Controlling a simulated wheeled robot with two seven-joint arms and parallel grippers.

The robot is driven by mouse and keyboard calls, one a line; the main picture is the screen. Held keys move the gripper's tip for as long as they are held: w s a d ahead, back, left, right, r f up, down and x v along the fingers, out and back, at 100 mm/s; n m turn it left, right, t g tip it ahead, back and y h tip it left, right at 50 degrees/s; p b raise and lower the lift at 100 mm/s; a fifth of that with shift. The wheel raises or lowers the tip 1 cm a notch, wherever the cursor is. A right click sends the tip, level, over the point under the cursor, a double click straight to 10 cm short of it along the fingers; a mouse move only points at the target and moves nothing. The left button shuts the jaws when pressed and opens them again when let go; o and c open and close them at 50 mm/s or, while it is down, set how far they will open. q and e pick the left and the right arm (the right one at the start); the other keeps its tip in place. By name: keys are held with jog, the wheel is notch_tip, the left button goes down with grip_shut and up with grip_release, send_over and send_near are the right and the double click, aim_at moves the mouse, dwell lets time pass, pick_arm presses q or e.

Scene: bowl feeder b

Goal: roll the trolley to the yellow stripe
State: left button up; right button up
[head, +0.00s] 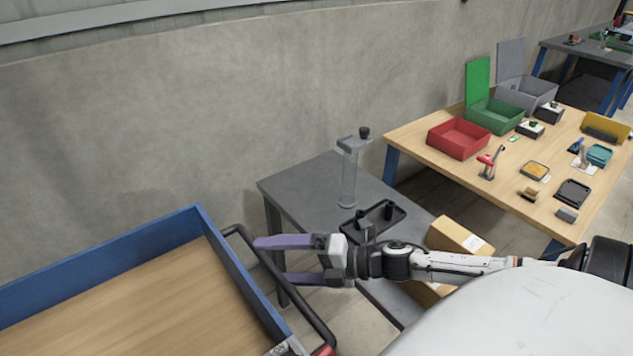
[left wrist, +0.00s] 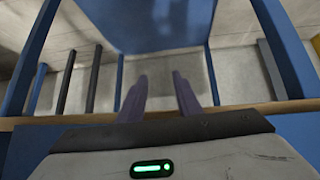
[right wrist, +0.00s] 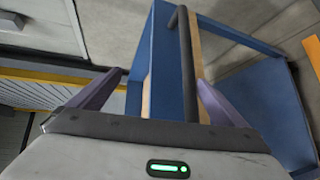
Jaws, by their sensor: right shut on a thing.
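The trolley (head: 205,240) stands at the lower left of the head view, with blue walls and a wooden deck. Its dark handle bar (head: 303,318) runs along its right side. My right gripper (head: 270,262) is shut on the handle, one purple finger on each side. In the right wrist view the handle (right wrist: 186,60) runs between the fingertips, beside the blue trolley wall (right wrist: 166,75). A yellow band (right wrist: 60,77) shows at the left there; I cannot tell if it is the floor stripe. My left gripper (left wrist: 160,76) shows only in the left wrist view, its fingers apart and empty.
A grey table (head: 300,185) with a clear cylinder stand (head: 348,180) and black tray (head: 385,212) is close behind my right gripper. A cardboard box (head: 460,237) is beside it. A wooden workbench (head: 420,135) with bins stands right. A concrete wall (head: 200,110) closes the back.

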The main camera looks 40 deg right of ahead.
jog(key=shift+s+d+r+p, duration=0.35)
jog(key=shift+s+r, duration=0.15)
jog(key=shift+s, duration=0.1)
jog(key=shift+s+d+r+p, duration=0.35)
jog(key=shift+s+r, duration=0.1)
jog(key=shift+s, duration=0.1)
jog(key=shift+c, duration=1.1)
jog(key=shift+s+d+r, duration=0.1)
jog(key=shift+s+d, duration=0.1)
jog(key=shift+s, duration=0.15)
jog(key=c, duration=0.9)
jog(key=shift+f+p+v, duration=0.25)
jog(key=shift+p+v, duration=0.2)
jog(key=shift+v, duration=0.55)
jog(key=shift+f+p+v, duration=0.25)
jog(key=shift+p+v, duration=0.25)
jog(key=shift+v, duration=0.55)
jog(key=shift+f+p+v, duration=0.25)
jog(key=shift+p+v, duration=0.2)
jog(key=shift+v, duration=0.55)
jog(key=shift+s+d, duration=0.15)
